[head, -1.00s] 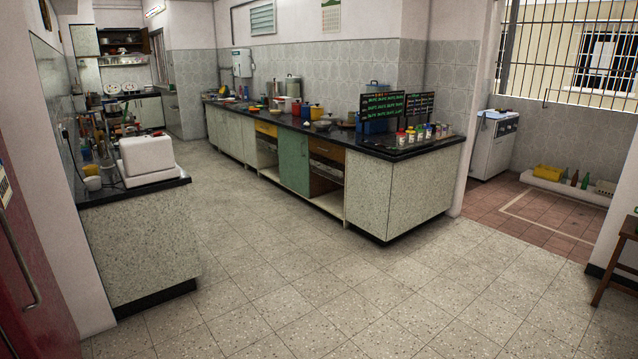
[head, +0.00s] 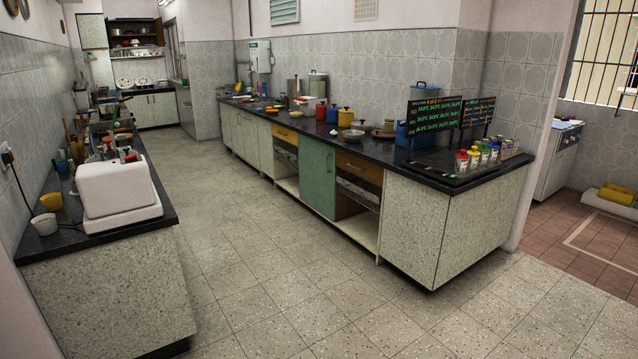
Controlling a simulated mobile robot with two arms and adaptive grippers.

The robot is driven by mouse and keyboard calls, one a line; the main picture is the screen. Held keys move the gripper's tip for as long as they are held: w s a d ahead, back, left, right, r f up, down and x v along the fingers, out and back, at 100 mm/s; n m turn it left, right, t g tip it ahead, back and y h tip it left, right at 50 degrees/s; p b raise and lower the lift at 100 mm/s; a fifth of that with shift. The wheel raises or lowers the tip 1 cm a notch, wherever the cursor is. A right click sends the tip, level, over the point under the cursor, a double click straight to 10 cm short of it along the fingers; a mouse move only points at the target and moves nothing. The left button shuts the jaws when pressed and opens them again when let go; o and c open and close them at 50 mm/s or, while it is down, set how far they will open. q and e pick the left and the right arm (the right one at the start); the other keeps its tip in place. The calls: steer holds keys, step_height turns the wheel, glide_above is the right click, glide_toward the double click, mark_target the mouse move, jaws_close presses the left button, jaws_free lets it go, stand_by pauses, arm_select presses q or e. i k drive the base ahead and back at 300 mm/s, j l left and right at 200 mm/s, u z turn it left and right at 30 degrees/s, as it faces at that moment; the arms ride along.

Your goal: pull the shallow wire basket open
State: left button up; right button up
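Two wire baskets show in the open bays of the long counter. One wire basket (head: 357,190) is in the nearer bay, below a brown drawer front. The other wire basket (head: 286,152) is in the farther bay, below a yellow drawer front. Both look pushed in, and I cannot tell from here which is shallower. Neither gripper is in view.
The long counter (head: 455,225) has a black top with jars, pots and dark display boards. A green cabinet door (head: 317,181) sits between the bays. A left counter (head: 125,285) carries a white appliance (head: 117,190). The tiled floor (head: 265,265) between them is clear.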

mark_target(354, 187)
steer(key=i, duration=2.25)
steer(key=i+u, duration=0.1)
steer(key=i, duration=0.5)
steer(key=i+l, duration=0.1)
steer(key=i, duration=0.5)
steer(key=i+l+u, duration=0.15)
steer(key=i, duration=0.45)
steer(key=i+l, duration=0.1)
steer(key=i, duration=0.5)
steer(key=i+j+u, duration=0.05)
